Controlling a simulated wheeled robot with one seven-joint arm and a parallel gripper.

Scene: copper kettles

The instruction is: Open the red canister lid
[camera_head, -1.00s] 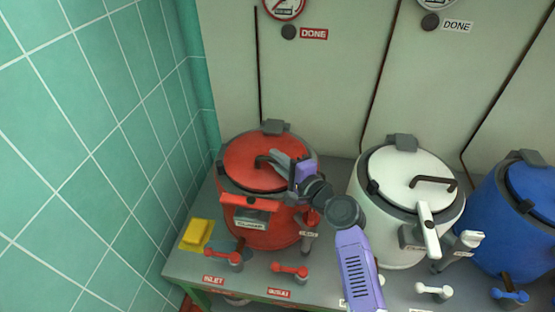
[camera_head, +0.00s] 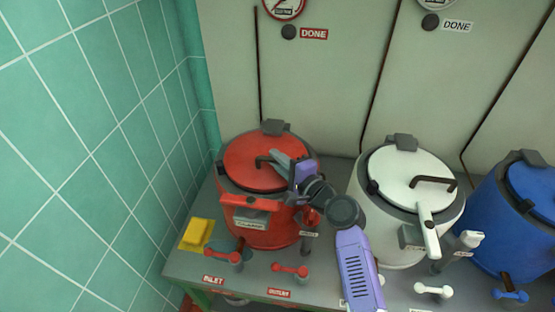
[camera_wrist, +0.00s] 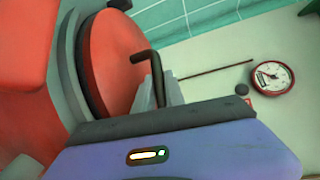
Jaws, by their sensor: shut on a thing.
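The red canister (camera_head: 262,222) stands on the grey bench at the left. Its red lid (camera_head: 250,165) looks closed, with a grey rim and a hinge block at the back. A dark bent handle (camera_head: 266,161) stands up from the lid; it also shows in the wrist view (camera_wrist: 147,57). My gripper (camera_head: 281,161) reaches in from the right and is shut on this handle. In the wrist view my gripper (camera_wrist: 160,92) covers the handle's lower part. A red latch bar (camera_head: 245,201) crosses the canister's front above a label plate.
A white canister (camera_head: 385,235) and a blue canister (camera_head: 498,230) stand to the right. A yellow block (camera_head: 197,234) lies left of the red canister. Red valves (camera_head: 289,270) sit in front. A green tiled wall (camera_head: 90,150) bounds the left; a panel with gauges is behind.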

